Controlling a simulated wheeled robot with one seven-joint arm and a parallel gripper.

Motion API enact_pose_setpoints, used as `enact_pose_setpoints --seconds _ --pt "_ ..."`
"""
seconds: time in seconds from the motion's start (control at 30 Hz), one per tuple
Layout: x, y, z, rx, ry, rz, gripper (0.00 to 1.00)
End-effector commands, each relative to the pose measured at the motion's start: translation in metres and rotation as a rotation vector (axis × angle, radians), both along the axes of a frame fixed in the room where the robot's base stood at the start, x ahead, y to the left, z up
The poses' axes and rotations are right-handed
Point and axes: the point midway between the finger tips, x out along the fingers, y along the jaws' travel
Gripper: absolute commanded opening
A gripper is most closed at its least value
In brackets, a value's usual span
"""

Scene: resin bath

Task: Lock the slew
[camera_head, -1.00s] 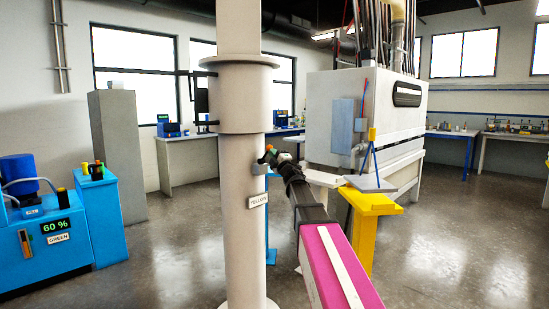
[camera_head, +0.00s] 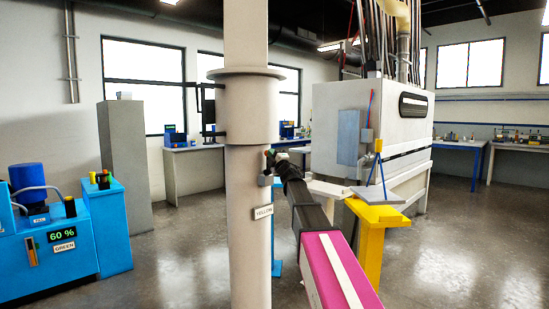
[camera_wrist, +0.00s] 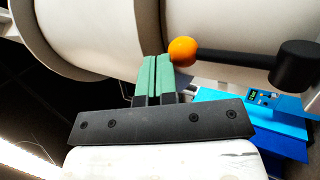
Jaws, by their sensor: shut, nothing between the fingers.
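A white column (camera_head: 248,210) with a wide collar and a YELLOW label (camera_head: 263,212) stands in the middle of the head view. In the wrist view a black lever (camera_wrist: 235,58) with an orange ball knob (camera_wrist: 183,51) lies across the pale column (camera_wrist: 210,30), its thick black hub (camera_wrist: 295,65) at the right. My gripper (camera_wrist: 157,62) has green fingers, shut together and empty, just left of the knob. Whether they touch it I cannot tell. In the head view my gripper (camera_head: 271,157) is at the column's right side, below the collar; the knob is too small to make out there.
A blue machine (camera_head: 75,235) reading 60 % with a GREEN label stands at the left. A yellow stand (camera_head: 372,245) is close to the right of my arm, before a large white cabinet (camera_head: 335,110). Open floor lies at the right front.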

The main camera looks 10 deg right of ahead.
Motion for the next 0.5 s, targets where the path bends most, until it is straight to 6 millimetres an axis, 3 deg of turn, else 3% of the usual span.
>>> enact_pose_setpoints --seconds 0.5 --pt "0.0059 0.0044 0.0027 0.0 0.0 0.001 0.0"
